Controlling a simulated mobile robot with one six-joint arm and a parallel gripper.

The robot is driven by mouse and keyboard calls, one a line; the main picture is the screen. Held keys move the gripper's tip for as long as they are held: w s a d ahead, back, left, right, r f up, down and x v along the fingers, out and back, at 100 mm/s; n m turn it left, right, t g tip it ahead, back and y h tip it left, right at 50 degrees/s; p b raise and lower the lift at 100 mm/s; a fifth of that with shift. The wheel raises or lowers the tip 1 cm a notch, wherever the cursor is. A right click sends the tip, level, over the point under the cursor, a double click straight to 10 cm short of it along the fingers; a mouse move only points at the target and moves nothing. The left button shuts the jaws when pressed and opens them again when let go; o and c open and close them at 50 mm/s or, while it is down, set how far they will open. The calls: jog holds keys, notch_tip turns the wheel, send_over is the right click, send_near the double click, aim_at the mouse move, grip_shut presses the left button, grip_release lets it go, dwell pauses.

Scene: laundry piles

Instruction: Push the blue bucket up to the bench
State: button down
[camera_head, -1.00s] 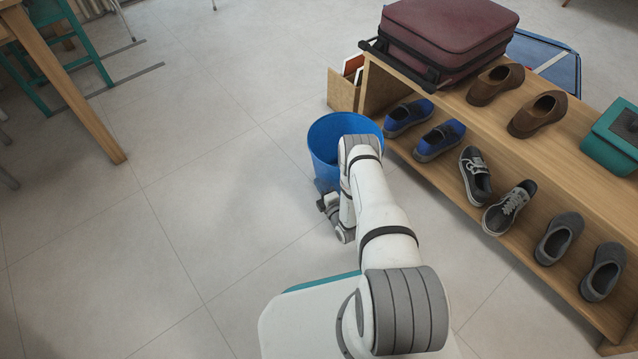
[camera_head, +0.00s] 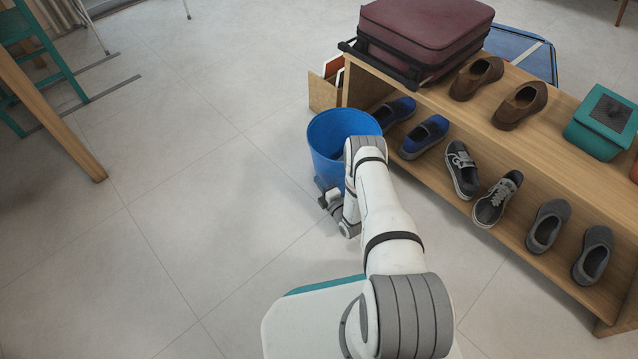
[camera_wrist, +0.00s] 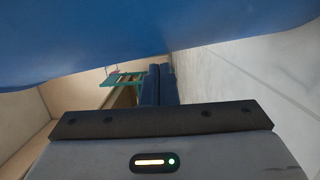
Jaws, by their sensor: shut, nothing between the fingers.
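The blue bucket (camera_head: 328,155) stands upright on the floor at the left front corner of the wooden bench (camera_head: 557,108). Its rim overlaps the bench's lower shelf in the head view; I cannot tell whether they touch. My gripper (camera_head: 327,196) is low at the near left side of the bucket, partly hidden by my arm, which also covers part of the bucket. In the wrist view the bucket (camera_wrist: 160,35) fills the top, very close to the fingers (camera_wrist: 158,85). The fingers are shut with nothing between them.
Blue shoes (camera_head: 424,137), grey shoes (camera_head: 546,225) and others line the lower shelf. A maroon suitcase (camera_head: 425,35), brown shoes (camera_head: 475,78) and a teal box (camera_head: 603,122) are on top. A wooden box (camera_head: 323,93) stands behind the bucket.

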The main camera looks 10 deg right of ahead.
jog(key=s+p, duration=0.4)
jog(key=s, duration=0.7)
jog(key=shift+s+d+p, duration=0.2)
jog(key=shift+d+p, duration=0.1)
jog(key=shift+d, duration=0.05)
jog(key=shift+f, duration=0.1)
